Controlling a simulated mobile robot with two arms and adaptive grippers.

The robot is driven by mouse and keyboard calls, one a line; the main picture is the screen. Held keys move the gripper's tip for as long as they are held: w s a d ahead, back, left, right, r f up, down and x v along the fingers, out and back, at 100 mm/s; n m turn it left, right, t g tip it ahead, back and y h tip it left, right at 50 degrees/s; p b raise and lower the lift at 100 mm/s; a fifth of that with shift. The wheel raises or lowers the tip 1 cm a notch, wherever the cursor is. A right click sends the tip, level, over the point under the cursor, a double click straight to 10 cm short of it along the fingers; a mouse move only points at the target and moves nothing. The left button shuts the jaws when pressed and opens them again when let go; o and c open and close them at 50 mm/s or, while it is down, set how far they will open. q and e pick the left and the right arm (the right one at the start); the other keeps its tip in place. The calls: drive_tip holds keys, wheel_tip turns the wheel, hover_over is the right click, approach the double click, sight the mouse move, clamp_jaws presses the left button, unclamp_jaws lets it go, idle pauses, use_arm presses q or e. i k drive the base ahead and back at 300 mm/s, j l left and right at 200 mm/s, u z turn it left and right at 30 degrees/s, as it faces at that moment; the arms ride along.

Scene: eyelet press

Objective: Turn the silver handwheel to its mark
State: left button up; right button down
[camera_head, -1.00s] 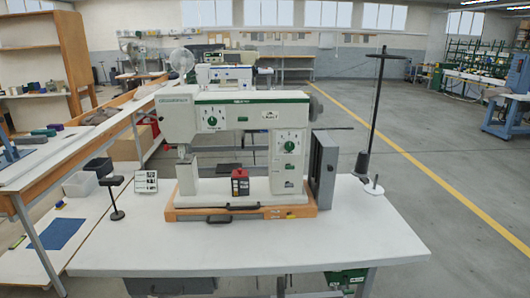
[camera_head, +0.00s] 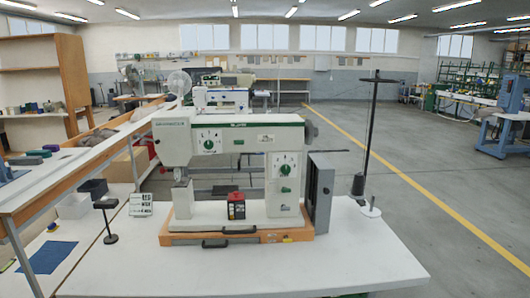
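The white and green machine (camera_head: 230,139) stands on an orange base (camera_head: 190,238) on the white table. Neither of my grippers shows in the head view.
A grey box (camera_head: 320,195) stands upright just right of the machine, below the handwheel. A dark thread stand (camera_head: 368,140) rises at the table's right side. The white tabletop (camera_head: 330,270) is clear in front.

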sight(311, 131)
drive_tip(key=i+l+u, duration=0.25)
drive_tip(key=l, duration=1.05)
drive_tip(key=k+l+u, duration=0.1)
drive_tip(key=l+u, duration=0.15)
drive_tip(key=l, duration=1.05)
drive_tip(key=i+l+u, duration=0.2)
drive_tip(key=l, duration=0.15)
drive_tip(key=i+l+u, duration=0.15)
drive_tip(key=l, duration=0.15)
